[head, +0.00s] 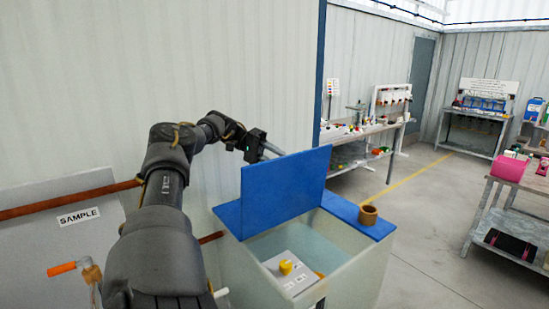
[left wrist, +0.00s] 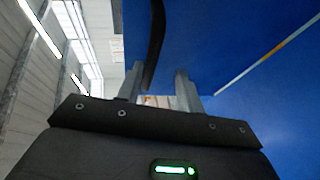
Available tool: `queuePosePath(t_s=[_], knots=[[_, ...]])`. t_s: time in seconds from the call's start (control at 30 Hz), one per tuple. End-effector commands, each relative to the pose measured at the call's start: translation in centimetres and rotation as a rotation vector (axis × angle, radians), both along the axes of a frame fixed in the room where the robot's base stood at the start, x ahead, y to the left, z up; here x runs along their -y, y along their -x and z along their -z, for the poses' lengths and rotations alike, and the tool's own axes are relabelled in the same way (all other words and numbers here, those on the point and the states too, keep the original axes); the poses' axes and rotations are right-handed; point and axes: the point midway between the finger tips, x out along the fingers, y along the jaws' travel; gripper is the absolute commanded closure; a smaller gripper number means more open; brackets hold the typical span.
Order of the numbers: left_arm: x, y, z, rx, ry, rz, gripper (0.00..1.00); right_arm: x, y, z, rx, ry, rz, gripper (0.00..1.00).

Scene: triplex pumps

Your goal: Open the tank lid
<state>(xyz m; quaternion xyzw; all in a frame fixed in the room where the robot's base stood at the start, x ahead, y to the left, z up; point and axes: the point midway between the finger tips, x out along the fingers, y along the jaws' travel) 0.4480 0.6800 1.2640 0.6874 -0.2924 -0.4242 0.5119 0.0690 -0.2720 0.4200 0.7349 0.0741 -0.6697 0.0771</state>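The blue tank lid (head: 285,190) stands raised, close to upright, on the pale translucent tank (head: 362,275) in the head view. The tank's front opening is uncovered. My left gripper (head: 274,150) is at the lid's upper left edge. In the left wrist view the blue lid (left wrist: 235,45) fills the right side. A black curved strip (left wrist: 155,45), perhaps the lid's handle, shows between and beyond the fingers of my left gripper (left wrist: 158,82). These fingers are apart, with a bright gap between them. Whether they touch the lid is unclear. My right gripper is not in view.
A brown ring (head: 368,214) sits on the tank's fixed blue top. A box with a yellow knob (head: 286,267) shows inside the tank. A pipe and a SAMPLE panel (head: 79,217) are at left. Workbenches stand farther right, with clear floor (head: 425,240) between.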

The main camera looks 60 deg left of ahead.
Motion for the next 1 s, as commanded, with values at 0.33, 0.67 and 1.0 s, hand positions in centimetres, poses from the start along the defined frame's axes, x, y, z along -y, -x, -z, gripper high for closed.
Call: queuePosePath(t_s=[0.33,0.67,1.0], knots=[[0.4,0.3,-3.6,0.004,-0.001,0.001,0.66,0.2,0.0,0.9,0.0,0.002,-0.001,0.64],[3.0,2.2,-7.1,0.005,-0.003,0.001,0.66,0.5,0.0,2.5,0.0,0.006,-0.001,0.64],[7.7,5.3,-10.5,0.007,-0.001,0.002,0.66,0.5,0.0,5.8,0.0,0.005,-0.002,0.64]])
